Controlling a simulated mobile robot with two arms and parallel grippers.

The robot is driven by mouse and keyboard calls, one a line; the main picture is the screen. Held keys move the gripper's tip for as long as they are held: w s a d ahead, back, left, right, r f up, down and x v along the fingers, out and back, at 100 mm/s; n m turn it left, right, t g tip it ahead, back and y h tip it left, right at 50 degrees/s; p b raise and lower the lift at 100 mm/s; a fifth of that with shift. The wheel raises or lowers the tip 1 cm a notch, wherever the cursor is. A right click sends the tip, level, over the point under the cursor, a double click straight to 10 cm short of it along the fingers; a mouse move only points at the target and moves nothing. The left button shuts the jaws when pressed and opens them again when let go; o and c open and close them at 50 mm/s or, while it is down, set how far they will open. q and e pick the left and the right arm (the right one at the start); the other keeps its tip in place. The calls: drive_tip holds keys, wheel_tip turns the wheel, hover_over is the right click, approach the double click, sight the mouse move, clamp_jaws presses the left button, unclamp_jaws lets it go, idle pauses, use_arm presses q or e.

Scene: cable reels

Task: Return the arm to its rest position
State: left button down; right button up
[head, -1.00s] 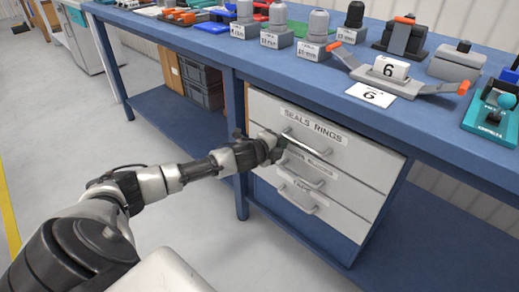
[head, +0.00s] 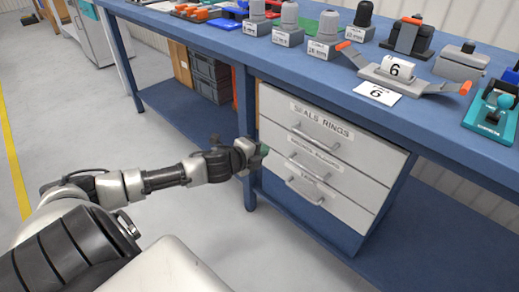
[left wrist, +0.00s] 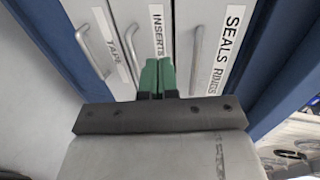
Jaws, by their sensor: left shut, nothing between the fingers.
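My left gripper (head: 262,150) is in front of the left part of the drawer unit, its arm coming in from the left. In the left wrist view its green fingertips (left wrist: 157,76) are together with nothing between them. They appear apart from the drawer handles. The top drawer (head: 310,122) is labelled SEALS RINGS, and the two drawers below it look shut as well. My right gripper is in neither view.
A blue workbench (head: 230,50) stands over the drawers. On top are several grey fittings on blocks, a stand with a number 6 sign (head: 397,69) and a teal device (head: 492,108). Grey crates (head: 211,75) sit under the bench. Open floor (head: 150,135) lies left of the drawers.

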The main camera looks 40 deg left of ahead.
use_arm(q)
drive_tip(key=shift+s+r, duration=0.15)
drive_tip(key=shift+s, duration=0.25)
